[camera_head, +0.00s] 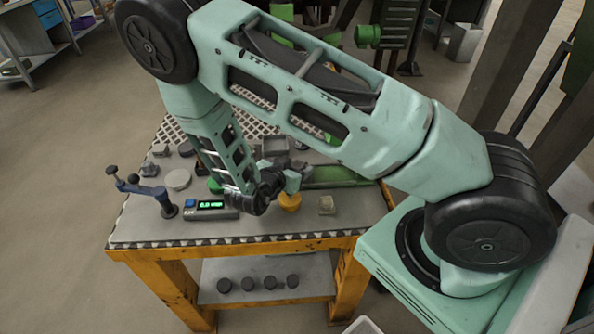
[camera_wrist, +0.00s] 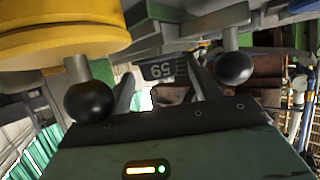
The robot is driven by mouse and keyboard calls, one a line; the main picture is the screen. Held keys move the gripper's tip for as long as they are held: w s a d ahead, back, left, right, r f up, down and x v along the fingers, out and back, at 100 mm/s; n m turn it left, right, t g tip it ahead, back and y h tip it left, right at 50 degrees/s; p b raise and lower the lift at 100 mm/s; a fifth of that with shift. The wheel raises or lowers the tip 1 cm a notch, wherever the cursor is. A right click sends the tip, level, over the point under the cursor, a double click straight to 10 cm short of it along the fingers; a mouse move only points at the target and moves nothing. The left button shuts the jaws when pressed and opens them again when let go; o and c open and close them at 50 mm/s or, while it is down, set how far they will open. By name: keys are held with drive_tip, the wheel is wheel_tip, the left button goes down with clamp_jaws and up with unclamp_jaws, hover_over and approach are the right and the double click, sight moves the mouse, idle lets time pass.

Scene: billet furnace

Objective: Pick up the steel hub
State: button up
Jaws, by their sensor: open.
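My gripper (camera_head: 284,184) is at the end of my arm, low over the middle of the table (camera_head: 140,228), behind and beside a yellow round part (camera_head: 290,201). In the wrist view my gripper (camera_wrist: 163,88) is open, with a dark block bearing upside-down digits (camera_wrist: 158,71) seen beyond the jaws. I cannot be sure which part is the steel hub. A small grey-beige stepped part (camera_head: 326,204) stands right of the yellow part. A pale grey disc (camera_head: 178,179) lies on the left of the table. My arm hides part of the tabletop.
A blue crank lever (camera_head: 145,188) stands at the left front, beside a box with a green display (camera_head: 211,205). A grey open tray (camera_head: 275,147) and green bar (camera_head: 338,176) lie farther back. Several black pucks (camera_head: 247,284) rest on the lower shelf. The front strip is mostly clear.

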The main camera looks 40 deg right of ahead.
drive_tip(key=c, duration=1.3)
clamp_jaws()
drive_tip(key=shift+r, duration=0.15)
